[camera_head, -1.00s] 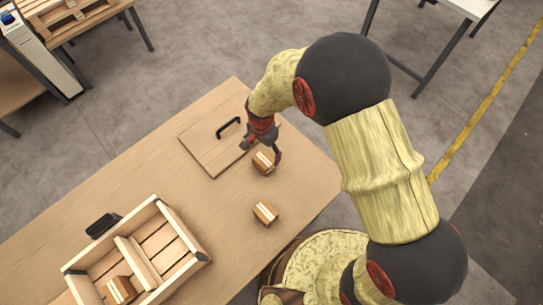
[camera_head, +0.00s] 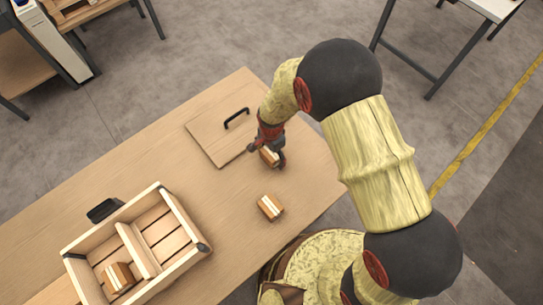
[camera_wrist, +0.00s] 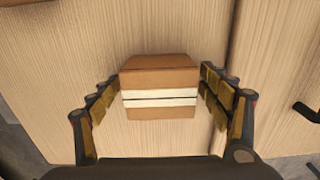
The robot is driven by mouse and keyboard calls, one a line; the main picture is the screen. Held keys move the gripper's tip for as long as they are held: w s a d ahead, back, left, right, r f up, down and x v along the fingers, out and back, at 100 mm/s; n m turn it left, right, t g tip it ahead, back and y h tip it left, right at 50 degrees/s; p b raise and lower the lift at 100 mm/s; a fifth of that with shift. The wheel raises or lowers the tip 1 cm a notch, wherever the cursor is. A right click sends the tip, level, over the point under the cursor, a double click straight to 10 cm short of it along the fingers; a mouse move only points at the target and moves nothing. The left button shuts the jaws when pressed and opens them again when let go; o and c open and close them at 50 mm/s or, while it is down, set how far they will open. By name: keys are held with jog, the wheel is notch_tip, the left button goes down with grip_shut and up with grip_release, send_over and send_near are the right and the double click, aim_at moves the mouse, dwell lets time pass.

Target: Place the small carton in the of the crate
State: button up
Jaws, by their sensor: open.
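A small brown carton (camera_head: 270,156) with pale stripes stands on the table beside the flat lid. My gripper (camera_head: 267,158) is open around it; in the wrist view the carton (camera_wrist: 158,86) sits between the two open fingers (camera_wrist: 160,100), with gaps on both sides. A second small carton (camera_head: 270,207) lies on the table nearer my base. The wooden crate (camera_head: 187,222) stands at the left with a divider (camera_head: 138,250) across it. A third carton (camera_head: 118,277) is inside the crate's lower-left compartment; its upper-right compartment is empty.
A flat wooden lid (camera_head: 215,133) with a black handle lies on the table (camera_head: 150,165) near its far edge. A black object (camera_head: 104,210) sits beside the crate's far side. The table between crate and cartons is clear.

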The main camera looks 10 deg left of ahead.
jog(key=shift+r, duration=0.1)
jog(key=c, duration=0.4)
jog(key=c, duration=1.2)
